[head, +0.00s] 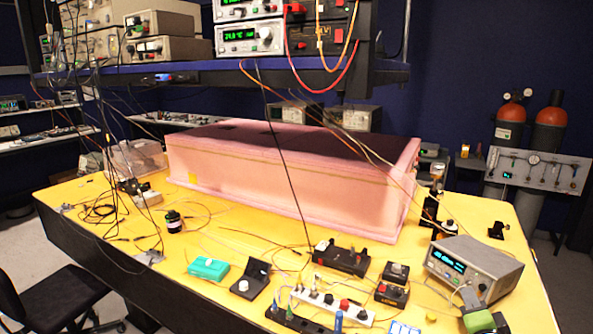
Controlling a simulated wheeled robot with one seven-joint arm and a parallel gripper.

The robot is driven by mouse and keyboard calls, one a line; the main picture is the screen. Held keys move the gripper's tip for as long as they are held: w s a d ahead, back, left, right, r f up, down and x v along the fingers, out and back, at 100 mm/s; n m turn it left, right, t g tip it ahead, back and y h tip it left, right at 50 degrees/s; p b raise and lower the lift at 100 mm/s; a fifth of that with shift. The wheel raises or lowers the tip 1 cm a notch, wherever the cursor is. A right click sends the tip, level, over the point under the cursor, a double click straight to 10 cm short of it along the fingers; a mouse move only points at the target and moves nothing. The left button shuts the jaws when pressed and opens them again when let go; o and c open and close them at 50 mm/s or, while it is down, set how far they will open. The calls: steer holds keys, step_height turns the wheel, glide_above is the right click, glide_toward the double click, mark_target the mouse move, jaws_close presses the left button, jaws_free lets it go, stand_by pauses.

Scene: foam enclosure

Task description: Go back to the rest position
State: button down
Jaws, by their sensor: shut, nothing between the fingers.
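The pink foam enclosure (240,188) is a long closed box in the middle of the yellow table (225,250). Its dark top is on, and a pale seam runs along its upper side. My gripper does not show clearly in the head view, so its place relative to the enclosure cannot be seen.
Several small devices, a power strip (318,306) and a grey meter (472,268) crowd the table's front and right. A green and black item (478,319) at the lower edge is unclear. Cables hang from the instrument shelf (200,75). A chair (55,295) stands front left.

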steer(key=w+a+f+n+g+y, duration=0.1)
steer(key=a+f+n+y, duration=0.1)
steer(key=a, duration=0.4)
steer(key=w+a+f+n+g+y, duration=0.1)
steer(key=a+f+n+g+y, duration=0.1)
steer(key=a+n, duration=0.3)
steer(key=w+a+f+n+g+y, duration=0.1)
steer(key=a+f+n+y, duration=0.3)
steer(key=a, duration=0.4)
steer(key=shift+w+f+g, duration=0.3)
steer(key=shift+g, duration=0.3)
steer(key=s+a+n+g, duration=0.1)
steer(key=s+a+f+n+g, duration=0.1)
steer(key=a, duration=0.1)
steer(key=shift+f, duration=0.1)
steer(key=s+a+r+n+g, duration=0.1)
steer(key=s+r, duration=0.3)
steer(key=s, duration=0.4)
steer(key=s+a+r+n+g+h, duration=0.1)
steer(key=s+r, duration=0.3)
steer(key=s, duration=0.4)
steer(key=s+a+r+g+h+b, duration=0.1)
steer(key=s+a+r+g, duration=0.1)
steer(key=s, duration=0.7)
step_height(320, 180, up, 2)
steer(key=shift+a+n, duration=0.4)
steer(key=shift+a, duration=0.35)
steer(key=shift+s, duration=0.15)
